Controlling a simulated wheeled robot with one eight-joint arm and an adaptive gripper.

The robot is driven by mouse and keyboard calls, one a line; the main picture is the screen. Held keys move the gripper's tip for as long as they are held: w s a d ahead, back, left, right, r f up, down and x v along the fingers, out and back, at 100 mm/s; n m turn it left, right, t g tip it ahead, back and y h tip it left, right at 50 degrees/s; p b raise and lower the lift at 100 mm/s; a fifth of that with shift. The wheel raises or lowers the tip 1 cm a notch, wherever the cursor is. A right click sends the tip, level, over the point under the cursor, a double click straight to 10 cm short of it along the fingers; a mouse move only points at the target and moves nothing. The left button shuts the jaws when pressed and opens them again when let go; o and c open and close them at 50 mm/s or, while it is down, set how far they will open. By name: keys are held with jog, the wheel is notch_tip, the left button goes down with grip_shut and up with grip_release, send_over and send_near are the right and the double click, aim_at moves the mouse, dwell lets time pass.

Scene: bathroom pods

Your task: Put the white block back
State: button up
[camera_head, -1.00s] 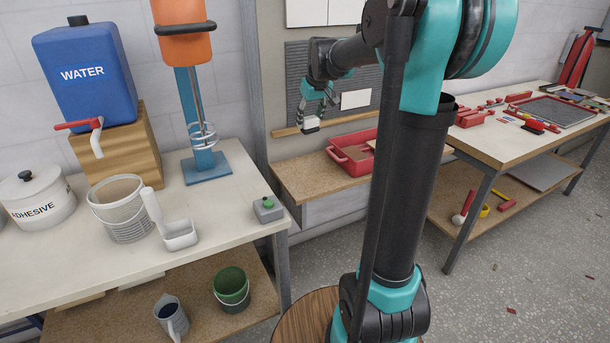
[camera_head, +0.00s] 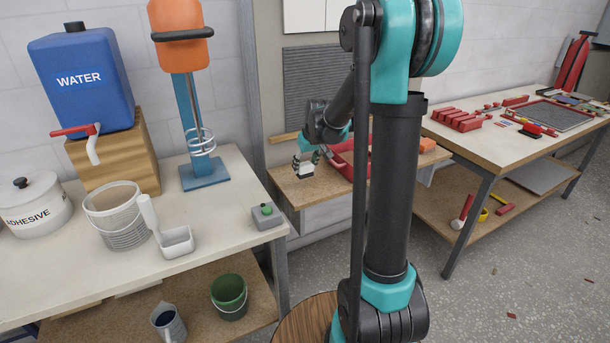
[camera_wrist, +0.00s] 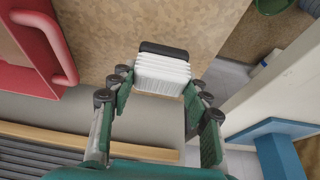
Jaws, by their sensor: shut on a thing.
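The white block (camera_wrist: 162,75) is ribbed and has a black strip along its far edge. My gripper (camera_wrist: 160,82) is shut on it, with a finger on either side in the wrist view. In the head view the white block (camera_head: 304,169) shows small between the fingertips of my gripper (camera_head: 306,162), over the left end of the brown shelf (camera_head: 325,190). Whether it touches the shelf cannot be told.
A red tray (camera_wrist: 38,45) lies on the shelf beside the gripper. A wooden ledge (camera_head: 284,138) runs along the wall behind. The left workbench (camera_head: 225,222) holds a grey box with a green button (camera_head: 266,215) near its right edge.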

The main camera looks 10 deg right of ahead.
aim_at(305, 174)
jog(key=shift+f, duration=1.95)
jog(key=o, duration=1.2)
jog(key=s+v, duration=0.1)
jog(key=v, duration=1.1)
jog(key=s+d+f+m, duration=0.1)
jog(key=s+f, duration=0.3)
jog(key=s, duration=0.4)
jog(key=s+f+m+h, duration=0.1)
jog(key=s+f, duration=0.4)
jog(key=s, duration=0.3)
jog(key=s+d+f+m, duration=0.1)
jog(key=s+f, duration=0.3)
jog(key=s, duration=0.5)
jog(key=shift+d+f+m, duration=0.15)
jog(key=shift+d+m, duration=0.15)
jog(key=shift+d, duration=0.05)
